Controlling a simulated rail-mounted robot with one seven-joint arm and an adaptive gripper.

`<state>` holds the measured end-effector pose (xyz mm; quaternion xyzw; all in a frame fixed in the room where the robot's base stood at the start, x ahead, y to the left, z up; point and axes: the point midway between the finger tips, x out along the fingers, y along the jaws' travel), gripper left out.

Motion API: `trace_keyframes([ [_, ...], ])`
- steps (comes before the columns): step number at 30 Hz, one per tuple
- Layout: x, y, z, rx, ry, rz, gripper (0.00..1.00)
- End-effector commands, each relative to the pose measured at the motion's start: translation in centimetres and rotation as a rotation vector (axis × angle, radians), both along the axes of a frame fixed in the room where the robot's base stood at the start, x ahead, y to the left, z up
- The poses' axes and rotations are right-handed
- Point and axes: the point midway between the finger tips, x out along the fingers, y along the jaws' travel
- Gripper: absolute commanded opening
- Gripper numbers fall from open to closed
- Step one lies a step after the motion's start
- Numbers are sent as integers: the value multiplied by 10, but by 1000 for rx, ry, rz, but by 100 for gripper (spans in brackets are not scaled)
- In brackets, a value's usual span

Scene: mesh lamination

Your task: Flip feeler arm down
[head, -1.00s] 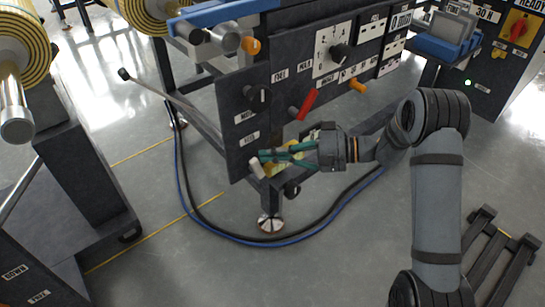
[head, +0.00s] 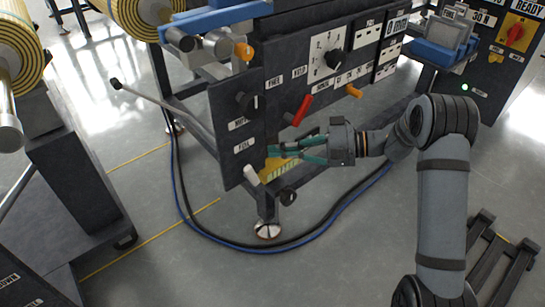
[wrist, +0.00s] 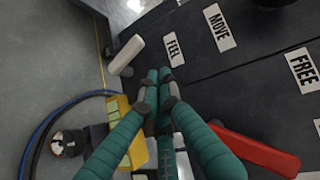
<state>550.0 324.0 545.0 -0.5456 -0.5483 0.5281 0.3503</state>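A long thin grey rod with a black tip (head: 150,97), which looks like the feeler arm, slants up and left from behind the dark panel (head: 228,150). A short white peg (head: 251,175) sticks out at the panel's lower edge, near the "FEEL" label (wrist: 172,45); it also shows in the wrist view (wrist: 126,54). My gripper (head: 270,151) has green fingers whose dark tips (wrist: 159,78) are close together, with nothing seen between them. The tips are just right of the peg in the wrist view, apart from it. Whether they touch the panel cannot be told.
A red lever (wrist: 255,150) lies close to my right finger in the wrist view. A black knob (head: 250,102) and an orange handle (head: 354,91) sit on the panels. A yellow part (head: 280,170) is below my fingers. Cables loop on the floor (head: 230,280).

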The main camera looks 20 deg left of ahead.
Motion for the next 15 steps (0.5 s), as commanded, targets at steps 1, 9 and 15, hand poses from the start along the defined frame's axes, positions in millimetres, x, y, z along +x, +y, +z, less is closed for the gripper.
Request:
trace_keyframes([
  [1, 3, -16, 7, -2, 6, -8, 0],
  [9, 10, -67, 18, -2, 5, -4, 0],
  [15, 12, -87, 21, -3, 3, -1, 0],
])
